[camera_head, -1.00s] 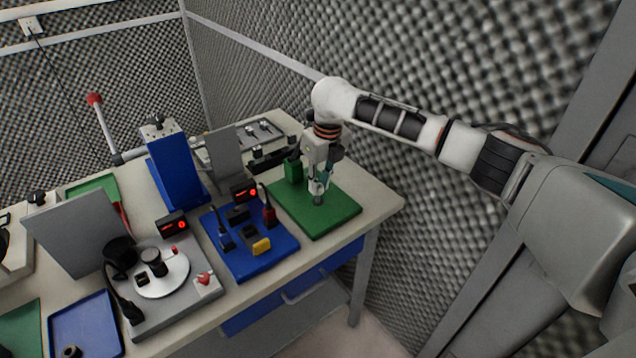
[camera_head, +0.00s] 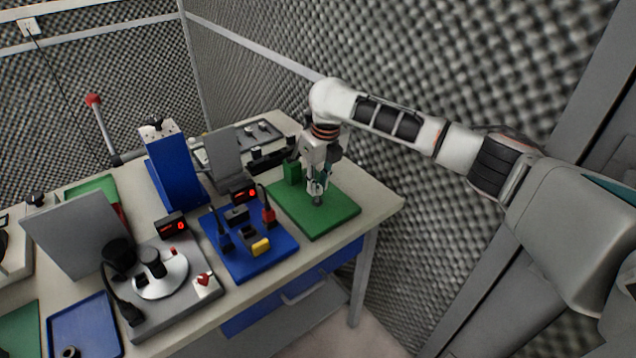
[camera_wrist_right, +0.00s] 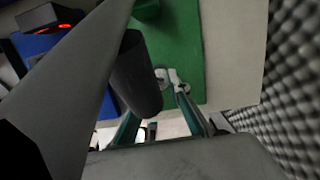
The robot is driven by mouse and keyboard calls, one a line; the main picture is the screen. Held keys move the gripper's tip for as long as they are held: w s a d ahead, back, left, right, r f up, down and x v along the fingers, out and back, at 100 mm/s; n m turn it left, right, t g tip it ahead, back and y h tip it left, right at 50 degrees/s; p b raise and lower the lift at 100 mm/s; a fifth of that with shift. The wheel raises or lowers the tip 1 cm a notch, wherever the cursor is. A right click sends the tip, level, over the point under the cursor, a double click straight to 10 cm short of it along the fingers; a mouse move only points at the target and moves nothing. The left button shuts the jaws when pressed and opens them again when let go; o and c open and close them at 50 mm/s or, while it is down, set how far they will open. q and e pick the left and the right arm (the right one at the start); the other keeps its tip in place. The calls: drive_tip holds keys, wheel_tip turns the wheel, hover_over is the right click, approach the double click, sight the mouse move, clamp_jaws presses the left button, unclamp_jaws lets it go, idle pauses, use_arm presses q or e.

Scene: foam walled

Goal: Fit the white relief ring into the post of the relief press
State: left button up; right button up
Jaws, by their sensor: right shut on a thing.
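My right gripper (camera_head: 318,196) points down over the green board (camera_head: 335,214) at the right end of the bench. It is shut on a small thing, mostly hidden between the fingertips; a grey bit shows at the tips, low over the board. In the right wrist view the fingertips (camera_wrist_right: 170,79) are over the green board (camera_wrist_right: 187,45), partly behind a dark cylinder (camera_wrist_right: 140,75) that I cannot identify. I cannot clearly make out the white relief ring. A blue upright stand (camera_head: 175,172) is near a red-knobbed lever (camera_head: 97,112); I cannot tell whether it is the press. My left gripper is not in view.
A green block (camera_head: 292,171) stands at the board's back edge, close to the gripper. To the left are a blue board (camera_head: 262,263) with several plugs and a grey unit with a round plate (camera_head: 160,283). A blue tray (camera_head: 85,330) lies at front left. A foam wall borders the right.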

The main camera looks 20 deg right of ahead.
drive_tip(key=shift+f, duration=0.55)
